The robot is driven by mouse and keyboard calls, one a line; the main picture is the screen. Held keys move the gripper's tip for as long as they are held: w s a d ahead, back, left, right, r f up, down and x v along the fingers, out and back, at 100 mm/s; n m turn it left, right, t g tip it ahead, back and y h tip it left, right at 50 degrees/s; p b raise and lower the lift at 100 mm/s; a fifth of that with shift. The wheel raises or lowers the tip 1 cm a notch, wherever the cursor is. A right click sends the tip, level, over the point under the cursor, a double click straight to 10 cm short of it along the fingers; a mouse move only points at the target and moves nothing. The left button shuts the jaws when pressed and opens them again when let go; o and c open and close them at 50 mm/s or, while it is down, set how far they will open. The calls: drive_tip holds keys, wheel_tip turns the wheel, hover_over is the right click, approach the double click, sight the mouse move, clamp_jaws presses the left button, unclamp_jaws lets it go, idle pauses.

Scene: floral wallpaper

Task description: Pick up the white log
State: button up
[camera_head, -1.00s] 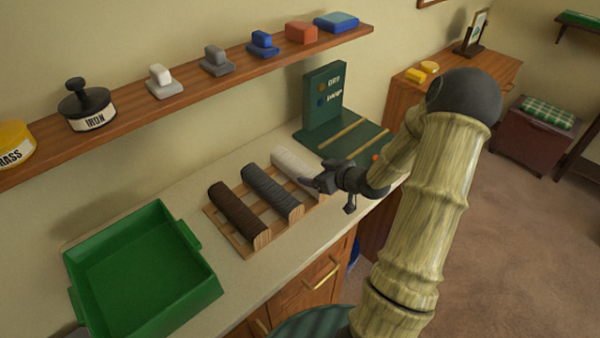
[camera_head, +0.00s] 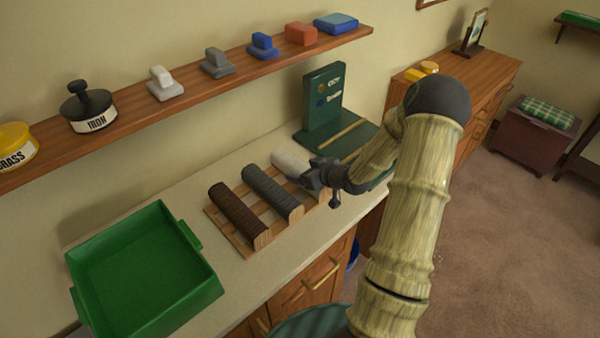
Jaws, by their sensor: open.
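The white log (camera_head: 289,161) lies on the right end of a wooden slatted rack (camera_head: 216,218) on the counter. Its far end shows, and its near part is hidden behind my gripper. A grey log (camera_head: 270,191) and a dark brown log (camera_head: 237,214) lie to its left on the same rack. My gripper (camera_head: 308,178) is over the near part of the white log, with its fingers pointing left. It is open. I cannot tell whether the fingers touch the log.
A green tray (camera_head: 196,300) stands empty on the counter to the left. A green board with an upright sign (camera_head: 323,98) stands behind my gripper. A wall shelf (camera_head: 210,88) with several weights and blocks runs above the counter. Bare counter lies between tray and rack.

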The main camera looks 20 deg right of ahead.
sight(305, 169)
drive_tip(key=shift+c, duration=0.5)
drive_tip(key=c, duration=1.3)
drive_tip(key=shift+o, duration=0.2)
drive_tip(key=shift+r, duration=0.15)
wheel_tip(305, 169, up, 10)
drive_tip(key=shift+f+p, duration=0.1)
drive_tip(key=shift+p, duration=0.3)
